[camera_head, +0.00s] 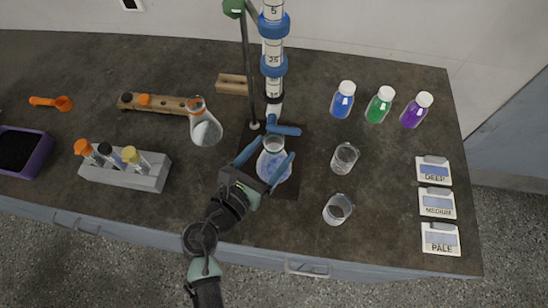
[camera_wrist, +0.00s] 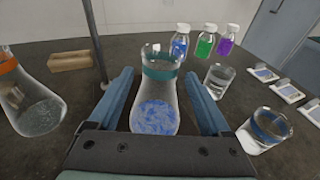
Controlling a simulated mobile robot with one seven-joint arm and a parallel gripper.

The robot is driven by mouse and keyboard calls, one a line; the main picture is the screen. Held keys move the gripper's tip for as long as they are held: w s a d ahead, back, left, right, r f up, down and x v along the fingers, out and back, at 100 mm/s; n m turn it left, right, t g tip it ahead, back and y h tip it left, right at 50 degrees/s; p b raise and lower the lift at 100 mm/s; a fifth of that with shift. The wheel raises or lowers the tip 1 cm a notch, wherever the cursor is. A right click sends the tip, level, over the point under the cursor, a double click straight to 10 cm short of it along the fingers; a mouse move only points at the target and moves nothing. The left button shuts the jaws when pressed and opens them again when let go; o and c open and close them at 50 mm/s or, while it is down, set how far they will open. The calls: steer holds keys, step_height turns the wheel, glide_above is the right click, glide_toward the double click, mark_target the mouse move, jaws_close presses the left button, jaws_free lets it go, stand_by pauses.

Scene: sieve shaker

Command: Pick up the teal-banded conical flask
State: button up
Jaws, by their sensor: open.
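The teal-banded conical flask (camera_wrist: 158,95) stands upright with blue contents in its lower part. In the head view the flask (camera_head: 273,165) stands on a dark mat (camera_head: 296,147) by the sieve column. My gripper (camera_head: 267,152) is open, with one blue finger on each side of the flask. In the wrist view the gripper (camera_wrist: 158,100) shows its fingers flanking the flask, with visible gaps. Whether a finger touches the glass I cannot tell. The flask's lowest part is hidden behind the gripper body in the wrist view.
An orange-banded flask (camera_head: 205,125) stands to the left. The sieve column (camera_head: 273,50) and its green-clamped stand (camera_head: 248,70) are just behind. Two beakers (camera_head: 344,158) (camera_head: 337,209) stand to the right. Bottles (camera_head: 379,105) are back right. A grey vial rack (camera_head: 125,170) sits left.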

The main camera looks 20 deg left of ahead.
mark_target(278, 143)
steer(key=x, duration=0.4)
steer(key=shift+w, duration=0.4)
jaws_close()
stand_by(1.0)
